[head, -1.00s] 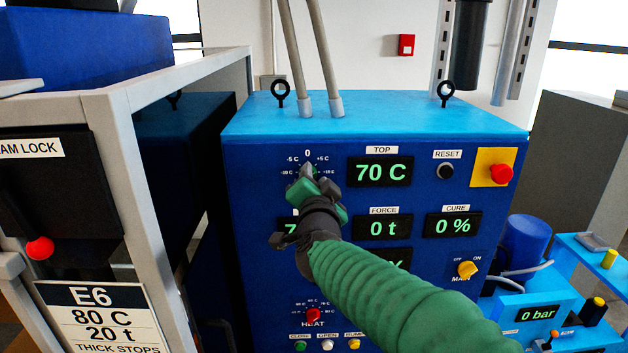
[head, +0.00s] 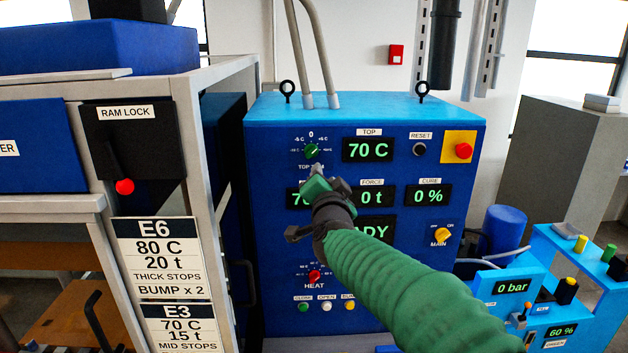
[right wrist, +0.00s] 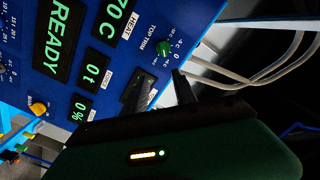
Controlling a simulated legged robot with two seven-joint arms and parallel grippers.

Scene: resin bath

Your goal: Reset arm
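My right arm reaches in from the lower right in the head view. Its gripper (head: 318,175) is just below the green top trim knob (head: 312,150) on the blue control cabinet (head: 465,185). In the right wrist view the two dark fingers (right wrist: 160,82) stand apart with nothing between them. The green knob (right wrist: 163,47) shows just beyond the fingertips. The gripper partly hides the displays below the trim dial. My left gripper is not in view.
A grey press frame (head: 187,130) with a ram lock box (head: 150,165) and an E6 card (head: 157,257) stands at left. A red stop button (head: 463,151) and yellow main switch (head: 442,235) are on the cabinet. A light blue pump unit (head: 560,300) is at lower right.

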